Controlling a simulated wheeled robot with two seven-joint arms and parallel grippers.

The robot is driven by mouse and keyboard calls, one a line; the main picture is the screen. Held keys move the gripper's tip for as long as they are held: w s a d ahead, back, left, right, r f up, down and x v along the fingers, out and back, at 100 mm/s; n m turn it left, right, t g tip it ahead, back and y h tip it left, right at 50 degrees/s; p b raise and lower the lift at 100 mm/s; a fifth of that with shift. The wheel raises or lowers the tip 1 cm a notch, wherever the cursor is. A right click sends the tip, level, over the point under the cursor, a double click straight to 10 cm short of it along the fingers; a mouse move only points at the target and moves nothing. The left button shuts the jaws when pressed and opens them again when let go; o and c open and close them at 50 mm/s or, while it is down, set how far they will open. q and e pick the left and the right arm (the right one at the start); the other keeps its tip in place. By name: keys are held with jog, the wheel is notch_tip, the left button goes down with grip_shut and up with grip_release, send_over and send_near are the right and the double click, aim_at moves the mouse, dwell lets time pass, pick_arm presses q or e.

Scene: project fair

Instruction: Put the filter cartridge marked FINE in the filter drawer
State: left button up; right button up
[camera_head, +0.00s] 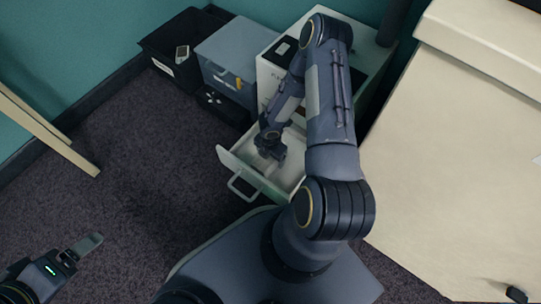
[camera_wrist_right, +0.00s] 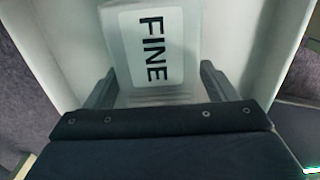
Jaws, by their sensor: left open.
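The filter cartridge marked FINE (camera_wrist_right: 146,84) is pale, with a white label, and lies between my right gripper's two fingers in the right wrist view. The white filter drawer (camera_head: 238,170) is pulled out of its cabinet, its handle towards me. My right gripper (camera_head: 268,152) is down inside the drawer. White drawer walls (camera_wrist_right: 245,45) flank the cartridge. The fingers are close beside the cartridge, but I cannot tell whether they press on it. In the head view the cartridge is too small and covered to make out. My left gripper (camera_head: 84,250) is open and empty above the carpet.
A grey box unit (camera_head: 235,50) and a black open bin (camera_head: 172,58) stand left of the cabinet along the wall. A large cream table (camera_head: 455,170) is on the right. A wooden leg (camera_head: 50,135) is at the left. The carpet between is clear.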

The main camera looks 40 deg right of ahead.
jog(key=shift+r, duration=0.25)
notch_tip(320, 180, up, 12)
jog(key=p, duration=0.6)
